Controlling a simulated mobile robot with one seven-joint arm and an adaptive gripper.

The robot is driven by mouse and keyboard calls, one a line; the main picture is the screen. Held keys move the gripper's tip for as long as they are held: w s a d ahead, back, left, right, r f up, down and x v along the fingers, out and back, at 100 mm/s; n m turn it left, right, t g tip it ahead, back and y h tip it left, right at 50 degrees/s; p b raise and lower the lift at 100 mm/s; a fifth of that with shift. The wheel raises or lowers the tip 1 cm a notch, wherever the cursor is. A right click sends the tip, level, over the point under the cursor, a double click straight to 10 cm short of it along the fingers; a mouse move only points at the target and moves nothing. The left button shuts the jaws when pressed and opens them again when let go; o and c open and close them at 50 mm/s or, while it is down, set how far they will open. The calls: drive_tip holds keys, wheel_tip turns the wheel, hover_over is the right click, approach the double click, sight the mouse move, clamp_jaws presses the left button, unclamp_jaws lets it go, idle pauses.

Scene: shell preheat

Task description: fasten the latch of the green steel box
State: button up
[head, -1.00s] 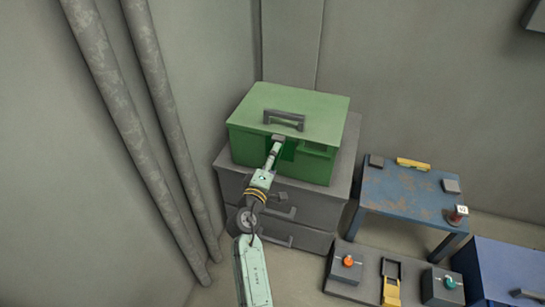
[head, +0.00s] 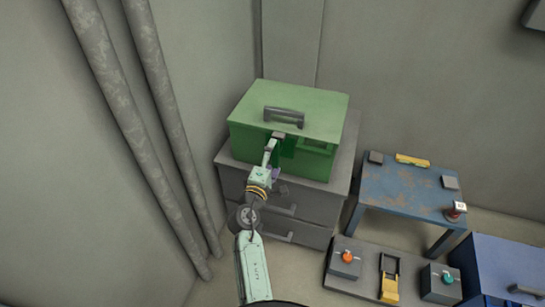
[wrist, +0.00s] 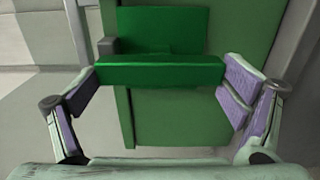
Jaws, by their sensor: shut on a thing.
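The green steel box (head: 310,107) stands on a grey drawer cabinet with its lid down and a dark grey handle on top. My gripper (head: 271,152) is at the front of the box, below the lid's front edge. In the wrist view, my gripper (wrist: 160,76) has its purple-padded fingers at both ends of a green bar (wrist: 160,70), shut on it. The bar seems to be part of the latch; a green plate (wrist: 165,28) and a small dark piece lie behind it. In the head view my arm hides much of the latch.
The cabinet (head: 300,210) has drawer handles on its front, below my gripper. A blue table (head: 410,190) stands to the right, with a low panel (head: 360,288) of switches in front of it. Pipes (head: 130,130) run along the left wall.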

drive_tip(key=o, duration=0.9)
drive_tip(key=shift+c, duration=0.2)
drive_tip(key=v, duration=0.7)
drive_tip(key=shift+s, duration=0.25)
